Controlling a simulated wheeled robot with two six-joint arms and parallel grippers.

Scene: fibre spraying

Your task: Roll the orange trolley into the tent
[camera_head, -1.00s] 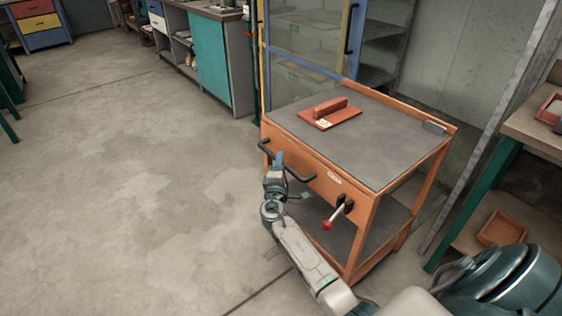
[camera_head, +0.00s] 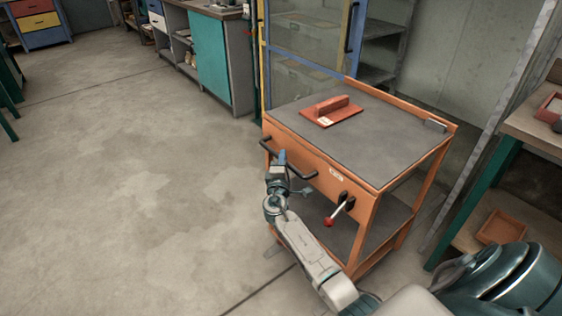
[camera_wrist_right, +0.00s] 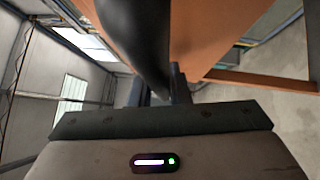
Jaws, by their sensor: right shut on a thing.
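The orange trolley (camera_head: 412,215) stands upright at centre right in the head view, with a grey top and a lower shelf. A black handle bar (camera_head: 302,176) runs along its front. My right gripper (camera_head: 282,163) is at the handle's left part and shut on it. In the wrist view, the dark handle (camera_wrist_right: 138,40) passes at my right gripper's fingers (camera_wrist_right: 157,88), against the trolley's orange panel (camera_wrist_right: 205,35). My left gripper is not in view. I cannot make out a tent for certain.
A red tool (camera_head: 332,111) lies on the trolley top. Behind stands a blue-and-yellow frame with clear panels (camera_head: 308,50). A workbench (camera_head: 535,130) is close on the right, and a teal cabinet (camera_head: 207,62) is at the back. The floor (camera_head: 120,190) at left is clear.

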